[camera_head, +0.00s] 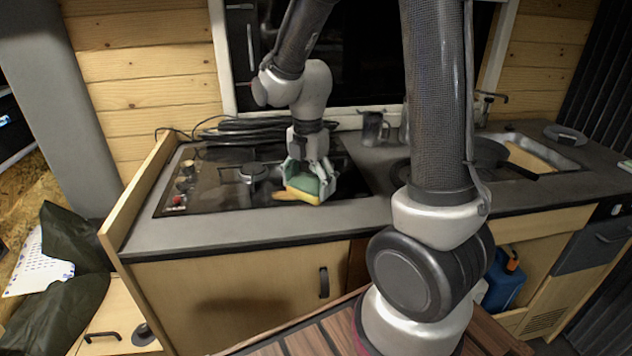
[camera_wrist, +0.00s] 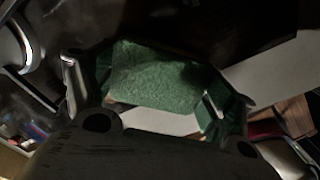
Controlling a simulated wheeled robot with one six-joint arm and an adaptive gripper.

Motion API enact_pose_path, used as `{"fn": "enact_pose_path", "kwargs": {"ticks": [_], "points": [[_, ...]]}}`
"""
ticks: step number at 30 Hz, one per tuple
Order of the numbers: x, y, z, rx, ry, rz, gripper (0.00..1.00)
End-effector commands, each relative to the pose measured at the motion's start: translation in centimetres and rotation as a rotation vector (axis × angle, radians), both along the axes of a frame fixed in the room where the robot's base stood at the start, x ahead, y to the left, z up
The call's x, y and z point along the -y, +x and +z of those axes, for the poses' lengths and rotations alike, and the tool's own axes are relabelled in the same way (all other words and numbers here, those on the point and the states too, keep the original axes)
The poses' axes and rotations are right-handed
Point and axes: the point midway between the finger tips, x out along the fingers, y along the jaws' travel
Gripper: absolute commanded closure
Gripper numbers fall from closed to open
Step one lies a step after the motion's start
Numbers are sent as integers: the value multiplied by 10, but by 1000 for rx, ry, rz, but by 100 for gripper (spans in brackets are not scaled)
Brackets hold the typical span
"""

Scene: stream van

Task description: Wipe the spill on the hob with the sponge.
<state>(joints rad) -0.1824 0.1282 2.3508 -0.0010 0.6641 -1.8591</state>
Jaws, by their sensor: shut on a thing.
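My gripper (camera_head: 310,178) is shut on a sponge (camera_head: 302,186), which has a green top and a yellow underside. The sponge is low at the front right part of the dark hob (camera_head: 225,198); I cannot tell whether it touches the surface. In the wrist view the sponge's green face (camera_wrist: 155,75) sits between the two fingers of my gripper (camera_wrist: 145,95). An orange-brown spill (camera_head: 284,196) shows on the hob just left of the sponge; part of it may be hidden under the sponge.
A burner (camera_head: 253,172) stands left of the gripper. Coiled black cable (camera_head: 255,131) lies along the hob's back. A metal mug (camera_head: 374,129) stands on the counter to the right. A pan (camera_head: 490,153) lies near the sink (camera_head: 535,158). A raised wooden edge (camera_head: 140,190) bounds the counter's left side.

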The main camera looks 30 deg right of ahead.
Motion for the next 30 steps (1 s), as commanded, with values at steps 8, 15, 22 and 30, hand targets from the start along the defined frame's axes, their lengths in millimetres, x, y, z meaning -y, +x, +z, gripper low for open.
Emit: {"fn": "enact_pose_path", "kwargs": {"ticks": [8, 15, 22, 30], "points": [[-20, 6, -2, 0, 1, 0, 35], [-33, 10, -2, 0, 1, 1, 35], [-51, 16, 0, 0, 1, 1, 35], [-62, 20, -1, 0, 0, 2, 35]]}}
